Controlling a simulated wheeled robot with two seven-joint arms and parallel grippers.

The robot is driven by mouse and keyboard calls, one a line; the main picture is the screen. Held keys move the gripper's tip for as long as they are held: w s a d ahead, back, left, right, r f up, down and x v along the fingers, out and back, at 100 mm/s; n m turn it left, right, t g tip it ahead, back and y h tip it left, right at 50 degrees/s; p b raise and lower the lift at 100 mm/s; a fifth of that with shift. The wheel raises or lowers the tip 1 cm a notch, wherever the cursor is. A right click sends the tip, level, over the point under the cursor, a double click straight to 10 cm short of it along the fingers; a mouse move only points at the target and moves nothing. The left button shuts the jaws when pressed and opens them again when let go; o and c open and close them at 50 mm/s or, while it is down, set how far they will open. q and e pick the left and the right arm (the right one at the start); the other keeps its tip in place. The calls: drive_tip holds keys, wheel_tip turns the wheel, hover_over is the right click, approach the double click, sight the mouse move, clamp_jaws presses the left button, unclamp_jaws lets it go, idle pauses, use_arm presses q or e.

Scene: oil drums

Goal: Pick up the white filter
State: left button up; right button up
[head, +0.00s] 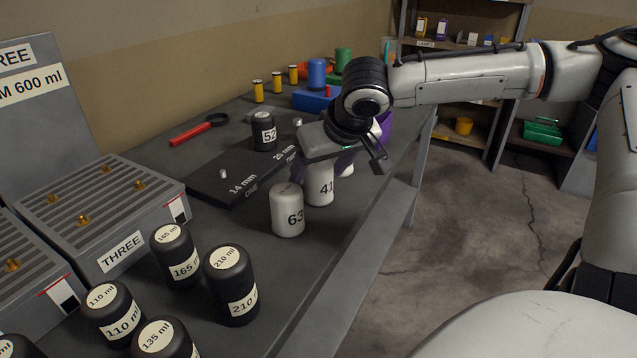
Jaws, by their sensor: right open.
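A white filter marked 63 (287,212) stands upright near the right edge of the grey bench. Another white filter, its mark starting with 41 (319,186), stands just behind it. A third white object (345,164) shows partly behind that one, mostly hidden by my gripper. My right gripper (352,152) is open above and behind the filter marked 41, over the third white object. I cannot tell whether it touches anything. My left gripper is not in view.
A black board (232,180) marked 14 mm and 20 mm bears a black filter marked 52 (264,132). Several black drums, one marked 210 ml (231,286), stand at the front. A grey slotted stand (122,262) fills the left. A red-handled tool (190,134) lies behind.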

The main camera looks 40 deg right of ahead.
drive_tip(key=shift+w+f, duration=0.15)
drive_tip(key=c, duration=1.3)
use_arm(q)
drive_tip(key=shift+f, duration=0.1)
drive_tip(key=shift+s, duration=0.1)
